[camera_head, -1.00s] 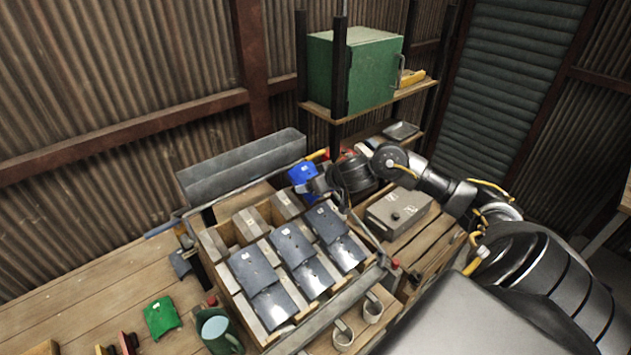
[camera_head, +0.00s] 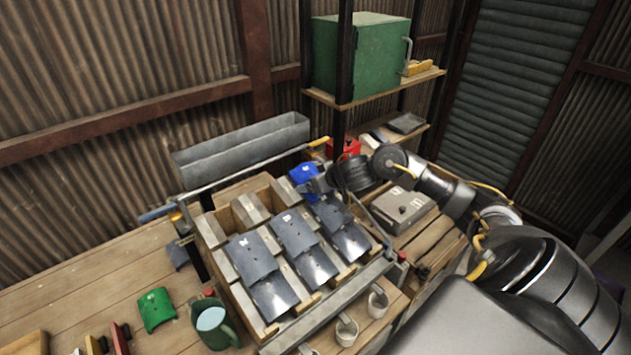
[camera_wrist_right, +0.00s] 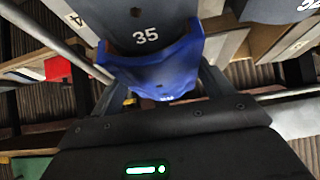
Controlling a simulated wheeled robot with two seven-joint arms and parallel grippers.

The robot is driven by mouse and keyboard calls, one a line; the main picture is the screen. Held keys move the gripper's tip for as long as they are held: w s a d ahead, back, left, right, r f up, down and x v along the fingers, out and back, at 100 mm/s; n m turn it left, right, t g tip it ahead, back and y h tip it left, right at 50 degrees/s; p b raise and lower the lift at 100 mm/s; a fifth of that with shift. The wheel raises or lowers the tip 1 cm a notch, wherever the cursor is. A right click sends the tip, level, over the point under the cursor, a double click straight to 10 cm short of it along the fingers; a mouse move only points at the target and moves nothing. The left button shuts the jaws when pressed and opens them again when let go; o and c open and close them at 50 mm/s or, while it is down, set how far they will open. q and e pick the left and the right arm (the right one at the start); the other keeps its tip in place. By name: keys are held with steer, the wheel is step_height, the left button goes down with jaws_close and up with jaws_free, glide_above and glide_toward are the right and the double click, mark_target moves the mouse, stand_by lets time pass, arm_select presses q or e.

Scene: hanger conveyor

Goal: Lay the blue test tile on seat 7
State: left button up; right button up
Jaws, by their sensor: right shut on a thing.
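The blue test tile (camera_head: 303,173) is held at the far right corner of the slatted rack (camera_head: 228,272). My right gripper (camera_head: 318,184) is shut on it, and the arm reaches in from the right. In the right wrist view the blue tile (camera_wrist_right: 160,76) sits between the fingers, close to or overlapping a dark grey tile marked 35 (camera_wrist_right: 145,30); I cannot tell whether they touch. Dark grey tiles (camera_head: 252,255) lie in overlapping pairs down the rack's three columns. I cannot read which seat is number 7. My left gripper is not in view.
A green tile (camera_head: 156,310) and a green watering can (camera_head: 213,325) stand left of the rack. A grey metal trough (camera_head: 240,145) runs behind it. A grey box (camera_head: 402,207) is on the right. A shelf post rises behind the gripper. White cups (camera_head: 347,332) hang in front.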

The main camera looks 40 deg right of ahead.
steer(key=o, duration=1.1)
steer(key=shift+s, duration=0.1)
steer(key=v, duration=1)
steer(key=shift+s+r+p, duration=0.2)
steer(key=shift+r+p, duration=0.1)
steer(key=shift+p, duration=0.05)
